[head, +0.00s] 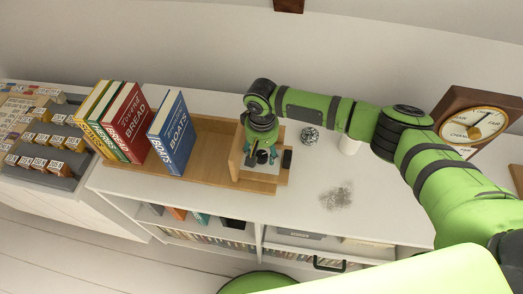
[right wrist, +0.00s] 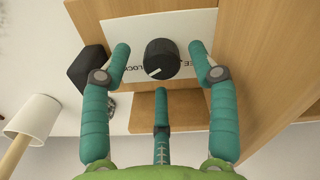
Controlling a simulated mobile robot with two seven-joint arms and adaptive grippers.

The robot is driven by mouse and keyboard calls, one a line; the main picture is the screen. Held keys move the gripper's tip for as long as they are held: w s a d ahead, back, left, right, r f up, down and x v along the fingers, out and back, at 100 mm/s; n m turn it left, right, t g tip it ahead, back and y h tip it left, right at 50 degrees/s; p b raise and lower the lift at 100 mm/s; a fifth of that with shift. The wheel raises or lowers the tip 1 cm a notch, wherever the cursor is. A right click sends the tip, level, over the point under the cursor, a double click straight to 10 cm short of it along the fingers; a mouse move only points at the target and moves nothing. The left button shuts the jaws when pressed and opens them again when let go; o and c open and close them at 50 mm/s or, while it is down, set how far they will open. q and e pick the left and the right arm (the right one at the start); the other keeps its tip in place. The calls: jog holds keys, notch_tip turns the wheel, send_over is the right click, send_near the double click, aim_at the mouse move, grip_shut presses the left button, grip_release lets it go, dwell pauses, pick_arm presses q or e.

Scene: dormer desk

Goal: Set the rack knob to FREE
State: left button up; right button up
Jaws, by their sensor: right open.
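The rack (head: 205,125) is a wooden book stand on the white desk, with an upright end panel at its right. In the right wrist view, its round black knob (right wrist: 161,58) sits on a white plate (right wrist: 185,25). The plate's lettering reads LOCK at left and, partly covered by a finger, ends in EE at right. The knob's white pointer line slants to the lower left, toward LOCK. My right gripper (right wrist: 160,75) is open, its teal fingers spread around the knob, with no clear contact. It also shows in the head view (head: 262,154), largely covering the knob. My left gripper is out of view.
A black block (right wrist: 90,68) is beside the plate. Small boxes (head: 50,140) sit at far left. The front right desk is mostly clear.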

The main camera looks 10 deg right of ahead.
jog(key=shift+w+f, duration=0.25)
jog(key=shift+f, duration=0.75)
jog(key=shift+s, duration=0.15)
jog(key=c, duration=1.1)
